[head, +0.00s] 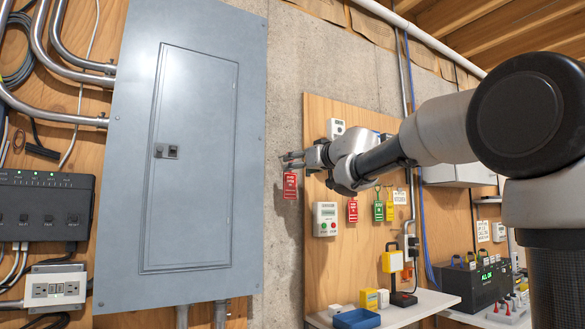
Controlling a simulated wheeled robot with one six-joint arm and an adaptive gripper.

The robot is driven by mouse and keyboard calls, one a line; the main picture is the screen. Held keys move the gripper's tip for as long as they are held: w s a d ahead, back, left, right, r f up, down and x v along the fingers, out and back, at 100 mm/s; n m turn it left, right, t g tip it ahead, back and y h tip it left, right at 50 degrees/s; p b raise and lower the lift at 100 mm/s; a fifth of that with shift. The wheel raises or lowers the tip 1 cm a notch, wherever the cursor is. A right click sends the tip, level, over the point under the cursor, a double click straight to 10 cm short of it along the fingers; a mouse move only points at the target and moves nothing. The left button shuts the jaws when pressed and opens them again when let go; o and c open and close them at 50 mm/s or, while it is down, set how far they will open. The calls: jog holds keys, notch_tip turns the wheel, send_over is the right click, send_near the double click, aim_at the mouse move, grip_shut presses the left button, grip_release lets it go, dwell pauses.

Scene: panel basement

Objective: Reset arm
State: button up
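My gripper (290,160) reaches in from the right, at mid-height between the grey electrical panel and the plywood board. It points left toward the panel. A red tag with white print (290,186) hangs upright directly under the fingertips, in front of bare concrete and off the board's left edge. The fingers look closed around its top, though the exact contact is too small to see. My arm is stretched out across the front of the board.
The grey panel (190,260) has its door shut. The plywood board (325,265) carries a red tag (352,211), a green tag (378,211) and a button box (325,219). Below it, a shelf (425,303) holds a blue tray (356,319). A black device (475,284) stands right.

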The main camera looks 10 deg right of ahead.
jog(key=v, duration=0.6)
jog(key=d+f+m+g+h, duration=0.2)
jog(key=d+f+h, duration=0.5)
jog(key=d+f, duration=0.35)
jog(key=s+d+f+g+h, duration=0.1)
jog(key=s+d+f+g, duration=0.15)
jog(key=s+f, duration=0.2)
jog(key=s+d+f+g+h, duration=0.1)
jog(key=s+d+f+g, duration=0.15)
jog(key=f, duration=0.35)
jog(key=s+a+f+g+y, duration=0.1)
jog(key=s+a+f+g, duration=0.1)
jog(key=s+f, duration=0.8)
jog(key=s+a+f+m+g+y, duration=0.1)
jog(key=s+f+g, duration=0.3)
jog(key=s+f, duration=0.6)
jog(key=s+y, duration=0.1)
jog(key=s, duration=0.6)
jog(key=shift+s+a+f+m, duration=0.3)
jog(key=shift+s+a+f, duration=0.1)
